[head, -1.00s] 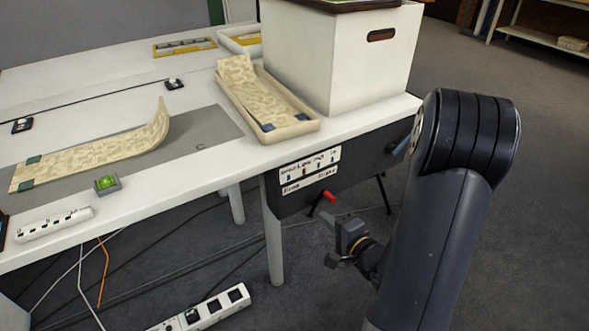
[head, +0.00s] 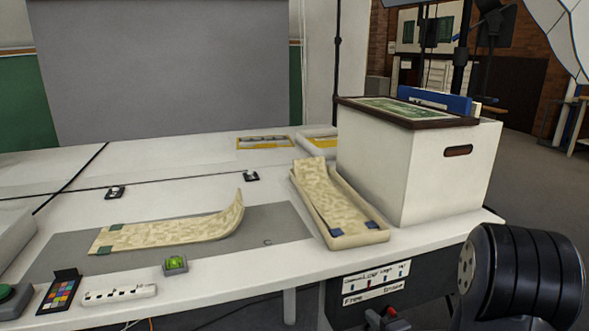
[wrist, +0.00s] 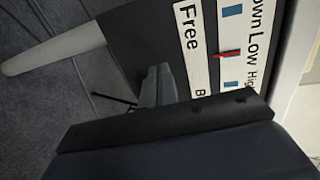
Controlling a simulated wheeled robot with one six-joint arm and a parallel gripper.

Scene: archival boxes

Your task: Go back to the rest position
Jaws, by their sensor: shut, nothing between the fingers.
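My gripper (wrist: 158,86) shows in the wrist view as narrow grey fingers, shut and empty. They point toward a black panel under the table edge, with white label strips reading "Free" and "Low" (wrist: 230,45). A small red pointer (wrist: 226,54) sits on the upper strip. I cannot tell how far the fingertips are from the panel. In the head view my dark arm joint stands at the lower right; the lower arm is out of frame.
The white table (head: 440,236) carries a white archival box (head: 420,180), a tray (head: 360,238) with a patterned sheet, and another curled sheet (head: 170,234) on a grey mat (head: 285,226). A green level (head: 175,265) and a colour card (head: 58,291) lie near the front edge.

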